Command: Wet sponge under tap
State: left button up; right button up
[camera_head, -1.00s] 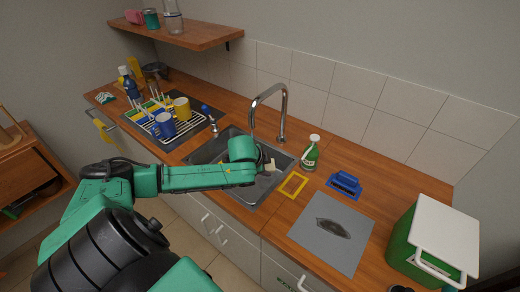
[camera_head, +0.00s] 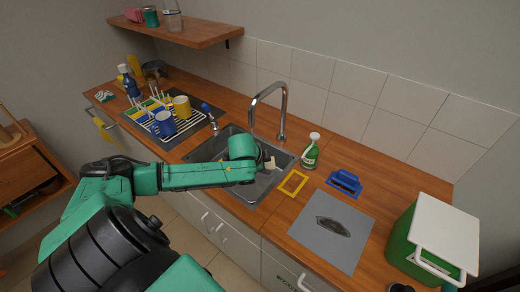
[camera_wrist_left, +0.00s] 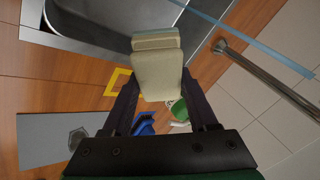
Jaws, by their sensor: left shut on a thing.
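The pale beige sponge (camera_wrist_left: 157,72) is held between the two dark fingers of my left gripper (camera_wrist_left: 160,88) in the left wrist view. In the head view my left gripper (camera_head: 264,162) is over the sink, and the sponge (camera_head: 270,163) shows as a small pale end beyond the wrist. The chrome tap (camera_head: 283,110) arches up behind the sink (camera_head: 252,193). The tap also shows in the left wrist view (camera_wrist_left: 265,70), to the right of the sponge. I see no water running. My right gripper is not in view.
A green spray bottle (camera_head: 311,152), yellow frame (camera_head: 303,181) and blue brush-like thing (camera_head: 345,181) are right of the sink. A grey mat (camera_head: 310,240) with a dark stain and a green box with white lid (camera_head: 445,232) lie further right. A dish rack (camera_head: 185,122) stands left.

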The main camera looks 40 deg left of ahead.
pick_arm(q)
jog(key=shift+r, duration=0.1)
jog(key=s+d+r+p, duration=0.3)
jog(key=p, duration=0.3)
jog(key=shift+s+d+r, duration=0.1)
jog(key=shift+d+r, duration=0.05)
jog(key=shift+r, duration=0.25)
jog(key=shift+s+d, duration=0.1)
jog(key=shift+d, duration=0.1)
